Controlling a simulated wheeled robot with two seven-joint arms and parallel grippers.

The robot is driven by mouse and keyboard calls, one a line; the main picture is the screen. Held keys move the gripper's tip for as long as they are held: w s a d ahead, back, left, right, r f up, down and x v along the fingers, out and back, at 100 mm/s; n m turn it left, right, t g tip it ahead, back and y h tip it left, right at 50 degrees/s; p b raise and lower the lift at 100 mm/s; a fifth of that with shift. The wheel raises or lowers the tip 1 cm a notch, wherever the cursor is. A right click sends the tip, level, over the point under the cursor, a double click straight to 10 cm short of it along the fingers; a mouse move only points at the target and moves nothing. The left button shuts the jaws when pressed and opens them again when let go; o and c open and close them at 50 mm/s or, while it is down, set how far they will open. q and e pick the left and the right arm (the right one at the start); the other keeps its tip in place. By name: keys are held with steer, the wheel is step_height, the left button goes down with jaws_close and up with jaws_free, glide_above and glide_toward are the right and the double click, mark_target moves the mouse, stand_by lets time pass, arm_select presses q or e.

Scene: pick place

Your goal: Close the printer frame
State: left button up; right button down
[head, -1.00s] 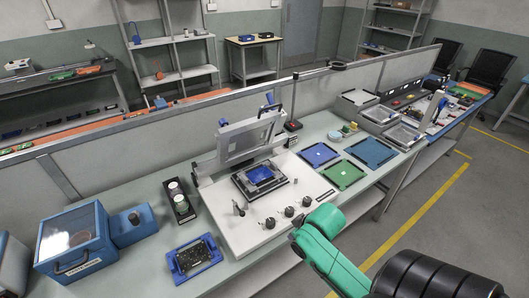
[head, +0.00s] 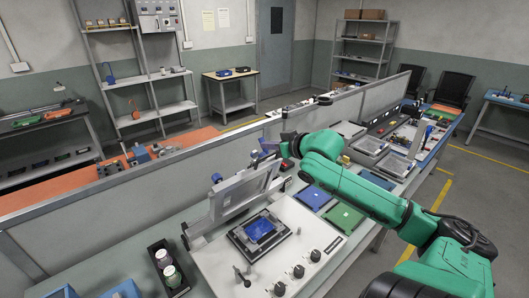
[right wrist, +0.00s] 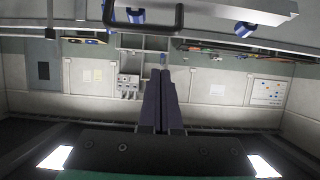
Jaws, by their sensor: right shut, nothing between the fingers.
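The printer (head: 225,262) is a white machine on the bench. Its grey printer frame (head: 228,205) stands raised and tilted above the bed, where a blue board (head: 260,228) lies on a black fixture. My right gripper (head: 268,146) is at the upper right corner of the raised frame; whether it touches is unclear. In the right wrist view its dark fingers (right wrist: 162,100) are shut and empty. A black handle (right wrist: 143,30) and a grey bar (right wrist: 230,10) with blue parts show beyond the tips. My left gripper is not in view.
A grey partition (head: 130,200) runs behind the bench. Blue (head: 312,197) and green (head: 344,217) trays lie right of the printer, partly under my right arm. A black holder with cups (head: 168,270) stands left. Knobs (head: 298,271) line the printer's front.

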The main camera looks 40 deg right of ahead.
mark_target(263, 158)
steer(key=x, duration=0.4)
steer(key=shift+w, duration=0.1)
steer(key=x, duration=0.2)
steer(key=shift+w+f, duration=0.3)
steer(key=shift+s+f+p, duration=0.2)
steer(key=shift+s+p, duration=0.35)
steer(key=shift+s, duration=0.05)
steer(key=shift+s+f+p, duration=0.25)
steer(key=shift+s+p, duration=0.25)
steer(key=shift+s, duration=0.15)
steer(key=shift+s+f+p, duration=0.4)
steer(key=shift+s+f, duration=0.1)
steer(key=shift+s, duration=0.05)
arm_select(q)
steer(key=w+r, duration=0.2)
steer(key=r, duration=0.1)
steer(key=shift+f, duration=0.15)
